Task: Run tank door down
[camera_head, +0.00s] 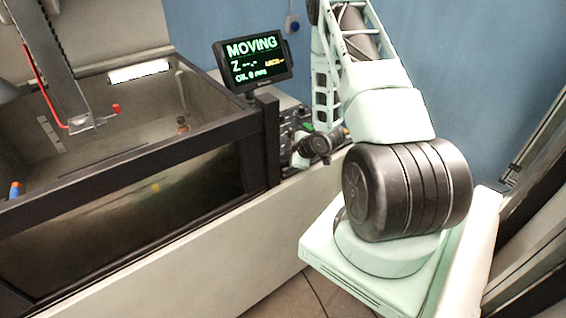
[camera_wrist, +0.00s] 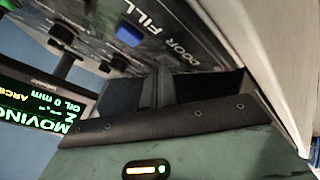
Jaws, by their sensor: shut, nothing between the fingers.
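The tank (camera_head: 225,205) stands at the left in the head view. Its dark-framed front door (camera_head: 110,165) stands up along the front, with a murky pane under the top bar. A control panel (camera_head: 288,125) is at the tank's right corner. In the wrist view, the panel (camera_wrist: 185,45) carries the words DOOR and FILL and a blue switch (camera_wrist: 130,33). My gripper (camera_wrist: 180,80) is shut and empty, its dark fingers close to the panel by the DOOR lettering. Whether they touch a switch I cannot tell. In the head view, the fingers are not clear.
A display (camera_head: 253,62) above the panel reads MOVING and OIL 0 mm; it also shows in the wrist view (camera_wrist: 35,105). An electrode arm with a red tube (camera_head: 45,90) hangs over the tank. A blue wall (camera_head: 480,60) lies behind. Floor shows below the tank.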

